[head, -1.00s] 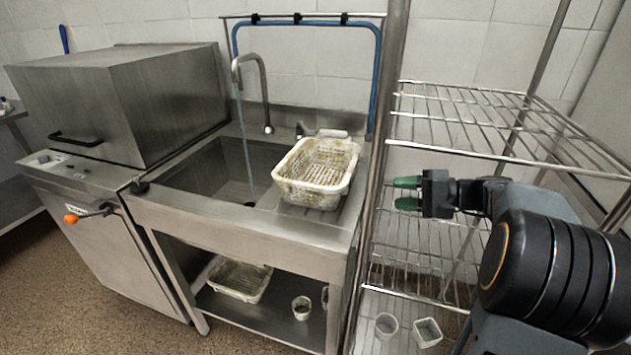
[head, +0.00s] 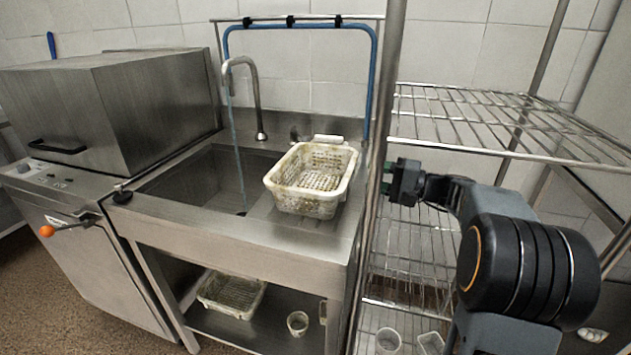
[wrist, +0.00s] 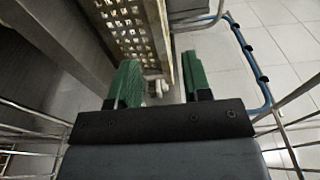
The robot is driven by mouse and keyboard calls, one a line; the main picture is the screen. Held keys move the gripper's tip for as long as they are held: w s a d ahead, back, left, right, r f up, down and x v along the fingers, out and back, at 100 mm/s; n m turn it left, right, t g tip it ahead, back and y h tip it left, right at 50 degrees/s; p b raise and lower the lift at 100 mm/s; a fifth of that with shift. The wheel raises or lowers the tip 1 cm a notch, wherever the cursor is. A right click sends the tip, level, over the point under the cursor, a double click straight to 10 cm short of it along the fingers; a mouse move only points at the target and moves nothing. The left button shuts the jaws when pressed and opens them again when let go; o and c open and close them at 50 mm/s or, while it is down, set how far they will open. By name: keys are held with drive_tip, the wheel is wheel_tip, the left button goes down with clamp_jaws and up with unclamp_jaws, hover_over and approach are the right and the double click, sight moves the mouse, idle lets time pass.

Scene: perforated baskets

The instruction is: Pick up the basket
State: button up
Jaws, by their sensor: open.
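A white perforated basket (head: 312,180), dirty and empty, sits upright on the steel counter (head: 290,226) to the right of the sink basin. My gripper (head: 388,180) is open and empty, to the right of the basket and apart from it, by the upright post of the wire rack. In the wrist view the basket's perforated wall (wrist: 128,32) shows beyond the green fingertips of my gripper (wrist: 160,82). A second similar basket (head: 231,294) lies on the shelf under the sink.
A wire rack (head: 490,125) with a steel post (head: 380,140) stands close to my arm. A tap (head: 258,100) and blue hose (head: 300,27) are behind the basin. Small cups (head: 297,322) stand low down. A steel dishwasher (head: 115,105) is at the left.

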drive_tip(key=shift+b+x, duration=0.3)
drive_tip(key=shift+x, duration=1.9)
drive_tip(key=shift+w, duration=0.1)
drive_tip(key=shift+c, duration=0.3)
clamp_jaws()
